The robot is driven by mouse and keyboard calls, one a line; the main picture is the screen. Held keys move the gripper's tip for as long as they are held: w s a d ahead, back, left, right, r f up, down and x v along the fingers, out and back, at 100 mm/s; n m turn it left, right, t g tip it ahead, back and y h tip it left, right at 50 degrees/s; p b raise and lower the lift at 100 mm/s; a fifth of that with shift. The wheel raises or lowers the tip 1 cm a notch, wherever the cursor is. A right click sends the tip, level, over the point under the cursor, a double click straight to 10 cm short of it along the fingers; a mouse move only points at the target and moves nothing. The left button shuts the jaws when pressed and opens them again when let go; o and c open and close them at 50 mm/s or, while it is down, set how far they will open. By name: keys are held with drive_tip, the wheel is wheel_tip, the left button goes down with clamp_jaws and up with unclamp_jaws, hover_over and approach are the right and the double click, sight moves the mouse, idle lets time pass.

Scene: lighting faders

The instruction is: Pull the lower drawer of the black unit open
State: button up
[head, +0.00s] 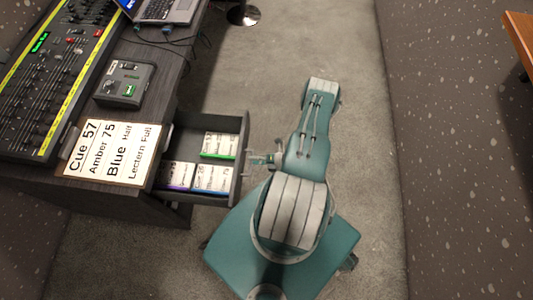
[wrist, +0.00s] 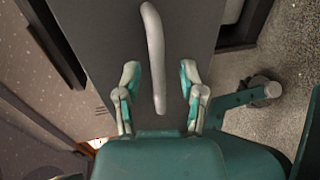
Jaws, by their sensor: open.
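The black unit (head: 170,212) stands under the desk at the left in the head view. One of its drawers (head: 226,118) is pulled out to the right, with several labelled packs (head: 212,178) inside. In the wrist view a dark drawer front (wrist: 100,40) carries a pale bar handle (wrist: 155,55). My gripper (head: 262,160) is beside the open drawer's front. In the wrist view its open fingers (wrist: 158,88) stand on either side of the handle's near end, with gaps. Contact is not visible.
The desk holds a lighting console (head: 50,75), a small grey box (head: 125,84), a laptop (head: 165,10) and a cue sign (head: 110,152). Carpet (head: 285,50) is clear behind my arm. A speckled partition (head: 455,150) runs along the right.

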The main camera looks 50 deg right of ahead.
drive_tip(key=v, duration=1)
drive_tip(key=shift+s+d, duration=0.2)
drive_tip(key=shift+s, duration=0.15)
drive_tip(key=w+d+r+n+g, duration=0.1)
drive_tip(key=w+r+n+g, duration=0.25)
drive_tip(key=r+n, duration=0.35)
drive_tip(key=w+r+n+g+y, duration=0.1)
drive_tip(key=w+r+n+g, duration=0.25)
drive_tip(key=r, duration=0.55)
drive_tip(key=w+d+r+n+g, duration=0.1)
drive_tip(key=w+r+n+g, duration=0.1)
drive_tip(key=w+r+n, duration=0.45)
drive_tip(key=w+a+r+n+g+h, duration=0.1)
drive_tip(key=a+r+n+g+h, duration=0.1)
drive_tip(key=a+r+n, duration=0.55)
drive_tip(key=w+a+r+n+g+h, duration=0.15)
drive_tip(key=r+n, duration=0.25)
drive_tip(key=r, duration=0.7)
drive_tip(key=s+a+r+n+t+h, duration=0.2)
drive_tip(key=s+a+r+n+h, duration=0.1)
drive_tip(key=s+a+r+n, duration=0.3)
drive_tip(key=s+a+r+n+t+h, duration=0.3)
drive_tip(key=s+a+r+n, duration=0.4)
drive_tip(key=a+r+n, duration=0.3)
wheel_tip(320, 180, up, 2)
drive_tip(key=shift+a+r+n+h, duration=0.15)
drive_tip(key=shift+a+n+h, duration=0.2)
drive_tip(key=shift+n, duration=0.8)
